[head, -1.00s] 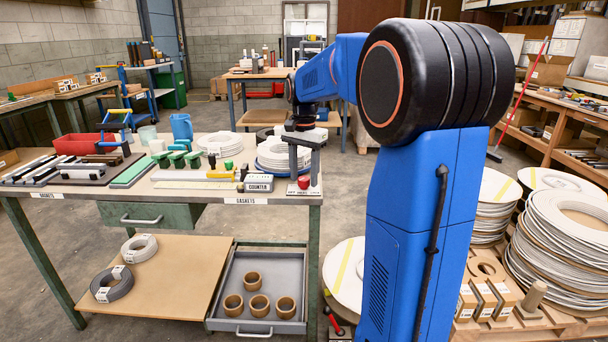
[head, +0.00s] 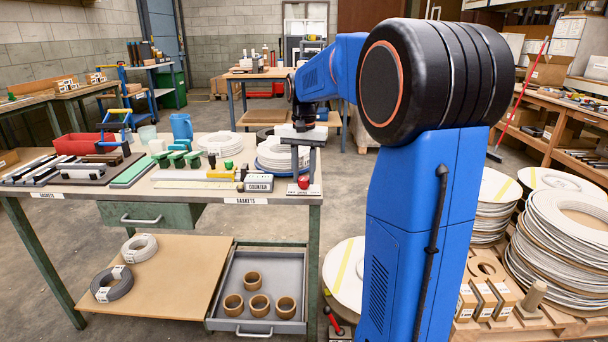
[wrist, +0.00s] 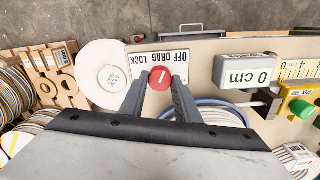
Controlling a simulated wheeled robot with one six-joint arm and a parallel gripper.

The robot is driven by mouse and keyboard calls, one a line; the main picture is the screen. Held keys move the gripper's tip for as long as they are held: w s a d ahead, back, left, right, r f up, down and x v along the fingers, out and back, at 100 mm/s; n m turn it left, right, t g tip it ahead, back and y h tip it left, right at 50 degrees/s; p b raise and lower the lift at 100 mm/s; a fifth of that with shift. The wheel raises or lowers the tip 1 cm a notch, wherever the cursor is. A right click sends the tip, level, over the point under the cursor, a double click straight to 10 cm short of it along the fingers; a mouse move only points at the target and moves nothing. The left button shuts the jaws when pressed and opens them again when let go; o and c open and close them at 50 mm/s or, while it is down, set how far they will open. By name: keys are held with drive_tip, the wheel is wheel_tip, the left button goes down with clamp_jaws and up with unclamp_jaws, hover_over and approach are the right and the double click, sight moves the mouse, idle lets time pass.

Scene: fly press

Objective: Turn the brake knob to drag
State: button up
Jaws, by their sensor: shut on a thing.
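The red brake knob (wrist: 160,77) sits at the table's near right corner, between the two grey fingers of my gripper (wrist: 160,84) in the wrist view. The fingers are closed on its sides. A white line on the knob's top points roughly toward the label, near the middle word; its exact setting is hard to tell. The white label plate (wrist: 157,57) beside it reads OFF, DRAG, LOCK. In the head view, the red knob (head: 304,181) shows below my gripper (head: 303,171), at the bench's front right corner.
A grey counter (wrist: 247,70) reading 0 cm stands close to the knob. Stacked white rings on a blue-rimmed base (head: 276,155) lie just behind. A green-knobbed part (wrist: 300,108) is farther along the bench (head: 130,193). Floor shows beyond the bench edge.

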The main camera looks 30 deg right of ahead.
sight(304, 178)
drive_tip(key=n, duration=0.4)
drive_tip(key=shift+n, duration=0.4)
idle(0.4)
drive_tip(key=o, duration=1)
drive_tip(key=shift+o, duration=0.2)
drive_tip(key=shift+r, duration=0.1)
wheel_tip(304, 178, up, 17)
drive_tip(key=shift+a+r, duration=0.1)
